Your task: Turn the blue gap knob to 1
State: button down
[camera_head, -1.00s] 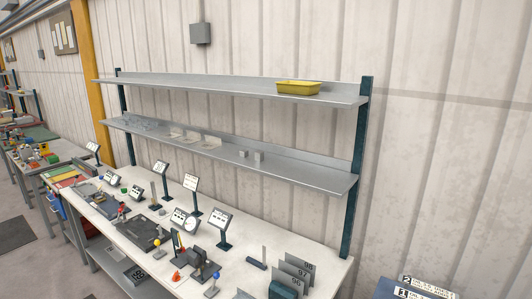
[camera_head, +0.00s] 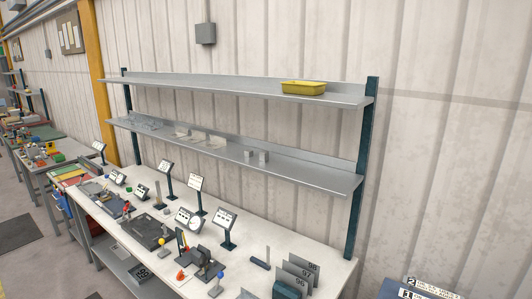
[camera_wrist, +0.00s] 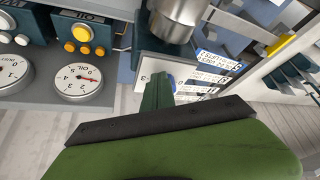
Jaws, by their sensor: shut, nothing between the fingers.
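My gripper (camera_wrist: 157,88) shows in the wrist view, with its dark green fingers shut and empty beyond a black bar and a green body. A small blue part (camera_wrist: 171,80) shows at the fingertips, mostly hidden by them. It may be the gap knob, but I cannot tell, nor whether the fingers touch it. A pale plate (camera_wrist: 147,76) with a dark mark, perhaps a digit, lies just behind the fingers. No gap knob can be made out in the head view, and my gripper is not in that view.
In the wrist view, a metal cylinder (camera_wrist: 178,18) stands just beyond the fingers. An oil dial (camera_wrist: 83,82) and a blue box with yellow buttons (camera_wrist: 83,34) are at left. White label strips (camera_wrist: 218,65) are at right. The head view shows a workbench (camera_head: 325,250) below shelves.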

jog(key=shift+d, duration=0.4)
jog(key=shift+s, duration=0.4)
notch_tip(320, 180, up, 6)
jog(key=p, duration=0.6)
jog(key=w+a+f+n+y+b, duration=0.15)
jog(key=w+a+f+b, duration=0.25)
jog(key=w+a, duration=0.4)
jog(key=w+a+f+n+b, duration=0.2)
jog(key=w+a+f+b, duration=0.15)
jog(key=w+a, duration=0.4)
jog(key=w+a+f+n+g+y+b, duration=0.1)
jog(key=w+a+f+n+b, duration=0.2)
jog(key=w+a, duration=0.45)
jog(key=w+a+f+n+g+y+b, duration=0.1)
jog(key=w+a+f+b, duration=0.25)
jog(key=a, duration=0.65)
jog(key=a+f+n+g+b, duration=0.1)
jog(key=a+f+b, duration=0.25)
jog(key=a, duration=0.75)
jog(key=a+f+g+b, duration=0.1)
jog(key=a+f+b, duration=0.3)
jog(key=a, duration=0.7)
jog(key=s+a+f+m+g+h+b, duration=0.1)
jog(key=s+a+f+m+h, duration=0.2)
jog(key=m, duration=0.4)
jog(key=s+f, duration=0.1)
jog(key=s, duration=0.1)
jog(key=shift+s+a+g, duration=0.35)
jog(key=shift+a+g, duration=0.05)
